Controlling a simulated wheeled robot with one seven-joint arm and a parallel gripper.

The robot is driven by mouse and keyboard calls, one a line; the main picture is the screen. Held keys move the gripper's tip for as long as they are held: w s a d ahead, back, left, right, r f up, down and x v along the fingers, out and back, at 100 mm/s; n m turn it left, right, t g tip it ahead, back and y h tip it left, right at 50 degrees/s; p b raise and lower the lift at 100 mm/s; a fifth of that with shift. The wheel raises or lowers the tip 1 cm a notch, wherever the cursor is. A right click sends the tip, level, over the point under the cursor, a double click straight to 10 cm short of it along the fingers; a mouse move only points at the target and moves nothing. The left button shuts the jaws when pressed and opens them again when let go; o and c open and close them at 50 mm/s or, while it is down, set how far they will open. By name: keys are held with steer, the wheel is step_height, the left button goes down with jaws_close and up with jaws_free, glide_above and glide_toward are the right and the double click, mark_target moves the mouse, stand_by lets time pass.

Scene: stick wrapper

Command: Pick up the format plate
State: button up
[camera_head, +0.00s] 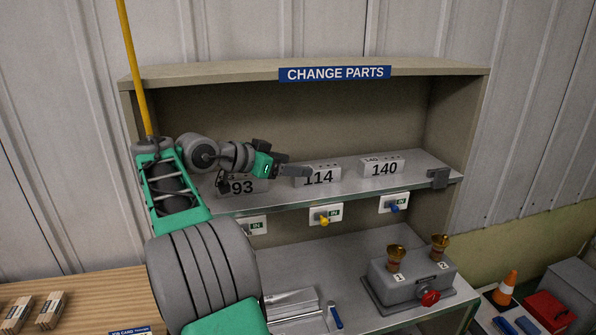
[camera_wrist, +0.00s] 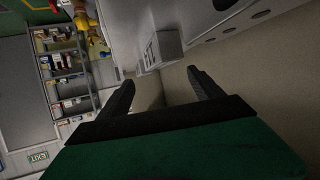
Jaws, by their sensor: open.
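Three grey format plates stand in a row on the upper shelf: one marked 93 (camera_head: 242,186), one marked 114 (camera_head: 318,177), and one marked 140 (camera_head: 382,167). My gripper (camera_head: 301,168) is open, reaching in from the left above the shelf, and its fingers look close to the left side of the 114 plate in the head view. Contact cannot be told. In the wrist view the two dark fingers of my gripper (camera_wrist: 161,76) are spread with nothing between them. A grey block with a marking (camera_wrist: 162,48) shows beyond the tips; its number is unreadable.
The shelf unit bears a CHANGE PARTS sign (camera_head: 335,73). A dark bracket (camera_head: 439,179) sits at the shelf's right end. A grey box with a red knob (camera_head: 418,280) stands below.

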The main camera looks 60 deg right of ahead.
mark_target(315, 167)
steer(key=shift+d, duration=0.25)
steer(key=p+x, duration=0.2)
steer(key=x, duration=0.4)
steer(key=shift+s+d+f+p, duration=0.1)
steer(key=shift+d+f+p, duration=0.05)
steer(key=shift+d+p, duration=0.2)
steer(key=shift+s+d+f, duration=0.1)
steer(key=shift+d+f, duration=0.15)
steer(key=shift+c, duration=0.6)
jaws_close()
